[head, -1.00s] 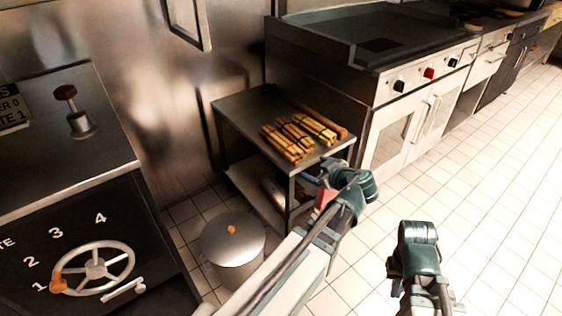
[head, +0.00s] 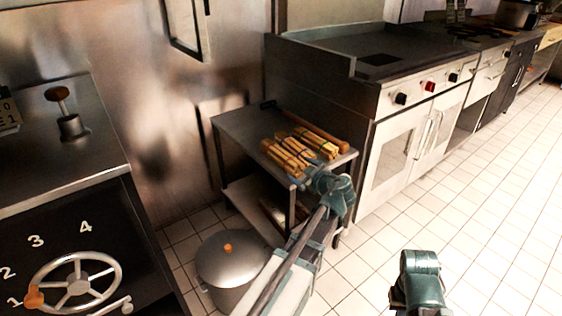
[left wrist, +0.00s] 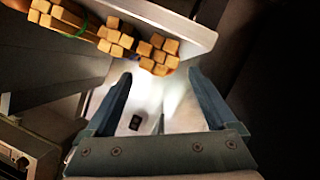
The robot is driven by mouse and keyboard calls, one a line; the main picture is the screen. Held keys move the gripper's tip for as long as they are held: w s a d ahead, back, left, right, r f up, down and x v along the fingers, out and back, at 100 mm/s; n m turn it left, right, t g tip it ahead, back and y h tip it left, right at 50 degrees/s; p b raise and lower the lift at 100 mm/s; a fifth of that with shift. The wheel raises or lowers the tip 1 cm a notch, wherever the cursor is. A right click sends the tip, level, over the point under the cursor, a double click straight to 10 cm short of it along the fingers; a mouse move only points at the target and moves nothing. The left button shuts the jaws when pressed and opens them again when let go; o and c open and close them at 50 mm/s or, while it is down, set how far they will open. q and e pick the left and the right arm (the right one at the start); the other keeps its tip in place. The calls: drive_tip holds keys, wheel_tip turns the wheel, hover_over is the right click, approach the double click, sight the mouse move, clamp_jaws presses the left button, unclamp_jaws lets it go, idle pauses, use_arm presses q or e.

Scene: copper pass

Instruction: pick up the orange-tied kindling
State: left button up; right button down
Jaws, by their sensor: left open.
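Several bundles of split kindling (head: 290,152) lie side by side on a small steel table. In the head view their tie colours are too small to tell. In the left wrist view, one bundle (left wrist: 62,18) at the left has a green tie. A middle bundle (left wrist: 115,36) and a right bundle (left wrist: 158,54) show their stick ends; some orange shows near them, but I cannot tell which bundle has an orange tie. My left gripper (left wrist: 160,77) is open and empty, at the table's front edge, just short of the bundles.
The steel table (head: 240,123) has a lower shelf. A lidded pot (head: 232,262) stands on the floor at its left. A griddle range (head: 385,95) stands behind and right. A dark cabinet with a handwheel (head: 78,287) is at left.

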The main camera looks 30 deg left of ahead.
sight(293, 165)
use_arm(q)
drive_tip(key=shift+b+x, duration=0.85)
drive_tip(key=shift+x, duration=2.1)
drive_tip(key=shift+s+r, duration=0.1)
use_arm(e)
drive_tip(key=shift+f, duration=0.85)
use_arm(q)
clamp_jaws()
drive_tip(key=shift+r, duration=0.1)
use_arm(e)
drive_tip(key=shift+r, duration=0.1)
